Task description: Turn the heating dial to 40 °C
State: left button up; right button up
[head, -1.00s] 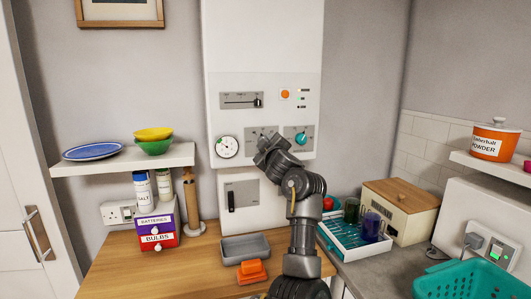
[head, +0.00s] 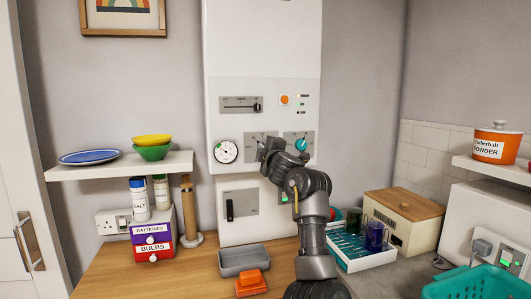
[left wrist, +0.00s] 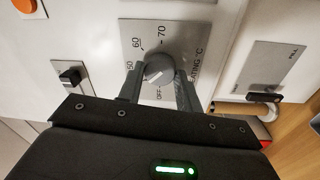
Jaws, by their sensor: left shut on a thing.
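The heating dial (left wrist: 158,68) is a round grey knob with a white line on its face. It sits on a grey plate marked OFF, 50, 60, 70 and HEATING °C; the 40 mark is not readable. The white line lies aslant, and I cannot tell which mark it points at. My left gripper (left wrist: 158,84) is shut on the dial, one finger on each side. In the head view my left gripper (head: 264,149) is at the heating plate (head: 255,137) on the white boiler (head: 226,90) and hides the dial. My right gripper is not in view.
A teal knob (head: 301,145) is just right of my gripper. A round gauge (head: 226,151) is to the left, a slider (head: 241,104) and an orange button (head: 285,99) above. Below are a wooden counter (head: 190,270), a grey tray (head: 244,261) and a rack (head: 362,261) holding glasses.

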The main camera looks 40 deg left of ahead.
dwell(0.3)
pick_arm(q)
jog(key=o, duration=1)
jog(key=shift+d, duration=0.1)
jog(key=shift+b+v, duration=1.6)
jog(key=shift+v, duration=3.75)
